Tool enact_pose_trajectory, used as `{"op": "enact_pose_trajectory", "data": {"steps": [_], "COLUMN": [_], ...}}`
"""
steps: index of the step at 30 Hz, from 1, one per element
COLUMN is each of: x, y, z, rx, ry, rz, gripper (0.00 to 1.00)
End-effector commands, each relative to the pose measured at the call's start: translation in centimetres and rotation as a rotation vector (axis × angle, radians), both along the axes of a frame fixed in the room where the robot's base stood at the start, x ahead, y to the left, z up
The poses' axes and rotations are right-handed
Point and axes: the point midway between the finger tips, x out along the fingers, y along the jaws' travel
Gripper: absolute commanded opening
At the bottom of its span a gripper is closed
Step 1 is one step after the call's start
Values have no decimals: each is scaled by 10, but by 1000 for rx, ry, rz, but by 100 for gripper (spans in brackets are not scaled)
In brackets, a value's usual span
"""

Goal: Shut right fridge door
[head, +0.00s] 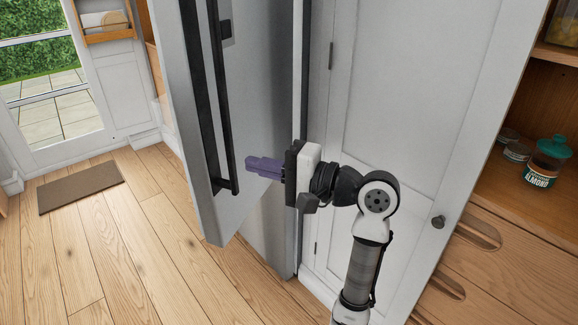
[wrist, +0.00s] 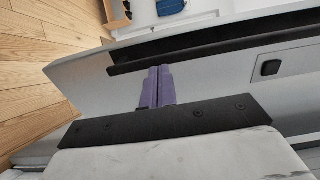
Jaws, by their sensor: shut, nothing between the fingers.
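The grey fridge door (head: 262,75) stands partly open in the head view, its free edge at left and its lower corner out over the floor. Its long black handle (head: 221,105) runs vertically near that edge. My gripper (head: 250,166) is shut and empty, with purple fingers pointing left in front of the door's face, right of the handle. In the wrist view the shut fingers (wrist: 159,82) point toward the black handle (wrist: 200,47), across the grey door (wrist: 95,88). I cannot tell whether the fingertips touch the door.
A white cabinet door (head: 400,110) with a dark knob (head: 438,221) stands right of the fridge, close to my arm. Wooden drawers (head: 520,255) and a shelf with jars (head: 545,160) are farther right. Wooden floor (head: 140,240) is clear at left, with a brown mat (head: 80,187).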

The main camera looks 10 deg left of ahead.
Motion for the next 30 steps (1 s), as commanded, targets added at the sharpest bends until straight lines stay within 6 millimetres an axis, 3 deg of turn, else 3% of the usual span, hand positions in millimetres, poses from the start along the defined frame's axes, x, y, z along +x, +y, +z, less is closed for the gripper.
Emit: {"op": "enact_pose_trajectory", "data": {"steps": [6,23,30], "x": [4,6,17], "y": [22,29,51], "z": [0,0,1], "rx": [0,0,-1], "ry": [2,1,1], "rz": [2,-6,-53], "gripper": [0,0,0]}}
